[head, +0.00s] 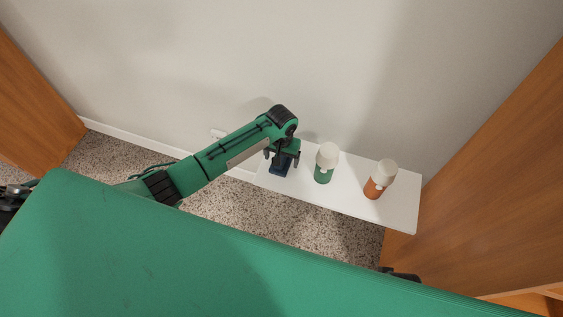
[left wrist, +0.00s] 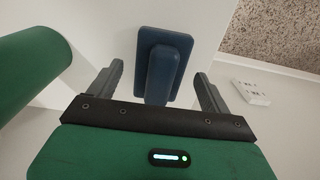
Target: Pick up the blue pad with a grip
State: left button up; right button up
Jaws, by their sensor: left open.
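The blue pad with a grip (head: 280,169) lies at the left end of a white shelf (head: 345,199). In the left wrist view the blue pad (left wrist: 181,42) has a flat base and a raised grip that points down toward my jaws. My left gripper (head: 283,160) is over the pad, and its arm hides part of it. In the left wrist view my left gripper (left wrist: 160,85) is open, with one finger on each side of the grip and gaps between. The fingers do not touch the pad. My right gripper cannot be made out.
A green bottle with a white top (head: 324,172) stands right of the pad. An orange bottle with a white top (head: 376,188) stands farther right. The wall is behind the shelf, and a wooden panel (head: 490,170) rises at its right. Speckled floor lies in front.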

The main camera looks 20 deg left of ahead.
pick_arm(q)
jog(key=shift+f, duration=0.2)
pick_arm(e)
jog(key=shift+s+r, duration=0.1)
pick_arm(q)
jog(key=c, duration=1.1)
jog(key=shift+r, duration=0.1)
